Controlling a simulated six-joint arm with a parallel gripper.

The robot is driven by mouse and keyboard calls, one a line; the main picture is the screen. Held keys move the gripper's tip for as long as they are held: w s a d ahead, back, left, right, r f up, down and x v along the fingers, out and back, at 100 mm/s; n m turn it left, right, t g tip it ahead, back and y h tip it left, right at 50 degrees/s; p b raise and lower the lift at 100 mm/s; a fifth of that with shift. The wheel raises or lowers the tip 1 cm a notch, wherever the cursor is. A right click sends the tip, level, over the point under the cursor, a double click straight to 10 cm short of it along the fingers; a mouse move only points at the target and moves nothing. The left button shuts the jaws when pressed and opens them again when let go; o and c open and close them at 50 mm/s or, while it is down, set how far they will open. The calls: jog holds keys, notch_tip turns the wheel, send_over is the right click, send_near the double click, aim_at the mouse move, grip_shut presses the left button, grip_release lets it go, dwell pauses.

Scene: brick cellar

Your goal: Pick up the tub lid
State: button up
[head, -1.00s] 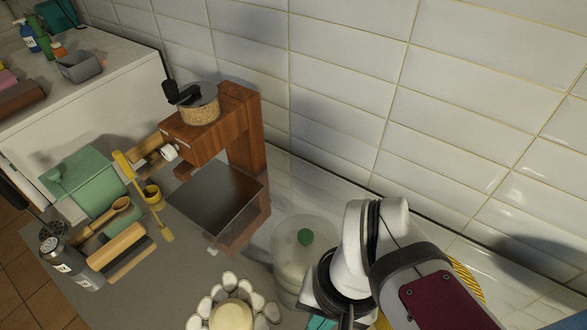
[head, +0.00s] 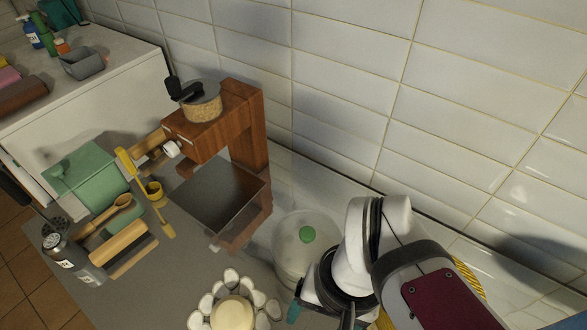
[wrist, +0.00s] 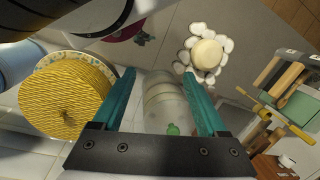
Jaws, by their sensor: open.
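A round, translucent tub with a pale lid (head: 290,236) and a green knob (head: 307,234) stands on the counter by the wall in the head view. In the wrist view the tub (wrist: 163,100) and its green knob (wrist: 172,129) show between my fingers. My gripper (wrist: 158,78) is open and empty, with teal fingers spread. In the head view one teal fingertip shows in front of the tub, and my wrist hides part of the tub's right side. I see no contact with the lid. A green lidded box (head: 85,168) also stands at the left.
A wooden stand (head: 240,120) with a metal bin (head: 222,195) is left of the tub. A pale round object ringed by white lobes (head: 232,314) lies in front. A yellow woven round piece (wrist: 66,98) is left in the wrist view. The tiled wall (head: 340,90) is behind.

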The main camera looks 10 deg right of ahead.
jog(key=n+t+h, duration=0.7)
jog(key=n+h, duration=0.7)
jog(key=n, duration=1.6)
send_near(302, 237)
jog(key=shift+t+y, duration=0.3)
jog(key=shift+t, duration=0.2)
jog(key=x, duration=1.1)
jog(key=shift+s+d+f, duration=0.2)
jog(key=shift+d, duration=0.25)
grip_shut()
